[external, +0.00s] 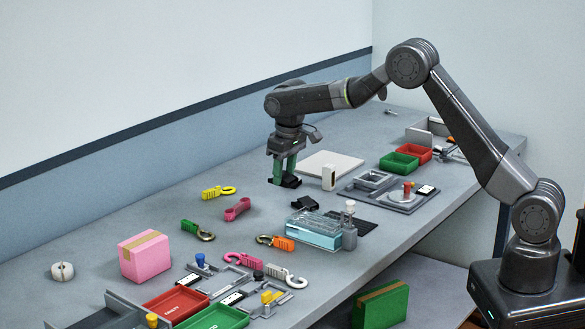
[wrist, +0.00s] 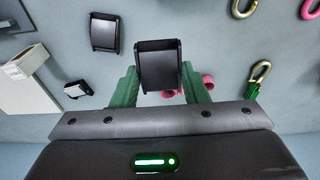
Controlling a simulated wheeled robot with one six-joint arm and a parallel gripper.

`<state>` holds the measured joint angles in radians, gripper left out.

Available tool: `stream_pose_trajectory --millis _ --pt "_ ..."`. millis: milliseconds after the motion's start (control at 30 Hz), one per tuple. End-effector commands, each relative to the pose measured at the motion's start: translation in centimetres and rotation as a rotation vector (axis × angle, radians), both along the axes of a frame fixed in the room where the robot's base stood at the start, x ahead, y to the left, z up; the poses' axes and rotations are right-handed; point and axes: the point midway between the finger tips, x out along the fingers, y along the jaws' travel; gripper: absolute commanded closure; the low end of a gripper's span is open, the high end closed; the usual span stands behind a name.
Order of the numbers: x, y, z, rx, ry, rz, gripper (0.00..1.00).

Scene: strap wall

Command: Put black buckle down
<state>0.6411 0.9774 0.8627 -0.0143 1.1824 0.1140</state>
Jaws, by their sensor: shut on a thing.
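My gripper (external: 283,180) has its green fingers closed on a black buckle (external: 291,182), low over the back middle of the table. In the wrist view, the held black buckle (wrist: 159,66) sits between the two green fingertips of my gripper (wrist: 161,86). Whether the buckle touches the table, I cannot tell. A second black buckle (external: 304,203) lies on the table in front of my gripper. A black buckle also lies apart from the held one in the wrist view (wrist: 104,34).
A white upright block (external: 328,178) and a pale flat board (external: 332,164) are right of my gripper. A pink strap piece (external: 237,209) and a yellow hook (external: 218,192) lie to the left. A clear blue box (external: 314,231) stands in front. Bare table surrounds the gripper's left side.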

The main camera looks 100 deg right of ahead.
Motion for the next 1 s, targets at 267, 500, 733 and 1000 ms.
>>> stream_pose_trajectory --millis 267,500,733,1000 --pt "-1.1 -1.8 -2.6 0.002 0.003 -0.029 0.84" --pt "-1.0 -1.8 -5.9 0.0 0.0 -0.028 0.84" --pt "-1.0 -1.7 -8.3 0.002 0.003 -0.028 0.84" --pt "-0.9 -1.8 -9.9 0.0 -0.001 -0.028 0.84"
